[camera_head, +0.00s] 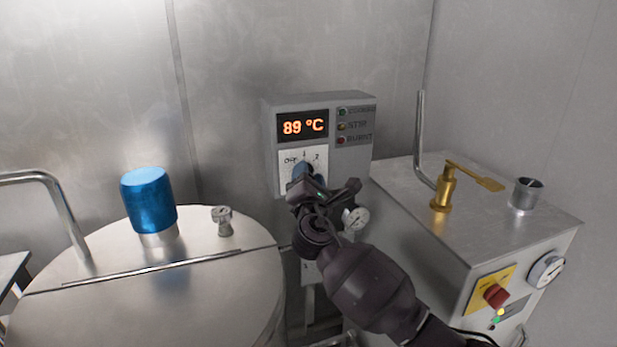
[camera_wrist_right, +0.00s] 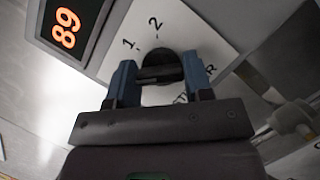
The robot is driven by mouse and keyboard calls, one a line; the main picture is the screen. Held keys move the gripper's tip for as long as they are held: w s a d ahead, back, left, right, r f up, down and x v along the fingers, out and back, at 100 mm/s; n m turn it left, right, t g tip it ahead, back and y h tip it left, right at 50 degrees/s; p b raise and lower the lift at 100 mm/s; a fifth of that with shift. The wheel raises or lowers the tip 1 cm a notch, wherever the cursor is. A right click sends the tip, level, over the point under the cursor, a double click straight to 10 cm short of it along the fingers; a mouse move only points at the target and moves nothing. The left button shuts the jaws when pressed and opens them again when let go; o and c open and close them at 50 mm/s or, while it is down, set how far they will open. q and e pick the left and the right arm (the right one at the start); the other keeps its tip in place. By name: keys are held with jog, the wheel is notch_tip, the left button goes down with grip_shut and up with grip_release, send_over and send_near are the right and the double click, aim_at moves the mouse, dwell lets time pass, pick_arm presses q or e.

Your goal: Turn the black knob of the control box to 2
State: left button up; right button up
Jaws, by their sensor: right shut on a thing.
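The grey control box (camera_head: 352,165) is on the back wall, with an orange display reading 89 °C. In the right wrist view the black knob (camera_wrist_right: 161,68) sits on this plate (camera_wrist_right: 188,32), below the 1 and 2 marks. My right gripper (camera_head: 304,172) reaches up to the dial from below. Its two blue fingers (camera_wrist_right: 160,82) are shut on the knob from both sides. They hide part of it, and I cannot tell which mark it points to. My left gripper is not in view.
A round steel tank (camera_head: 160,290) with a blue cap (camera_head: 148,200) stands at the left. A steel cabinet (camera_head: 420,222) with a brass lever (camera_head: 448,185), a cup (camera_head: 526,194) and a red switch (camera_head: 495,296) stands at the right. A small gauge (camera_head: 356,218) sits below the box.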

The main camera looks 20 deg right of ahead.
jog(key=shift+m, duration=0.4)
jog(key=m+g+h, duration=0.1)
jog(key=m+g, duration=0.1)
jog(key=m, duration=0.2)
jog(key=shift+p, duration=0.3)
jog(key=m+g+p, duration=0.1)
jog(key=m, duration=0.3)
jog(key=shift+m+g, duration=0.4)
jog(key=m+g, duration=0.1)
jog(key=m, duration=0.3)
jog(key=shift+y, duration=0.4)
jog(key=shift+m+g+y, duration=0.8)
jog(key=shift+m, duration=0.9)
jog(key=o, duration=0.9)
jog(key=shift+r, duration=0.1)
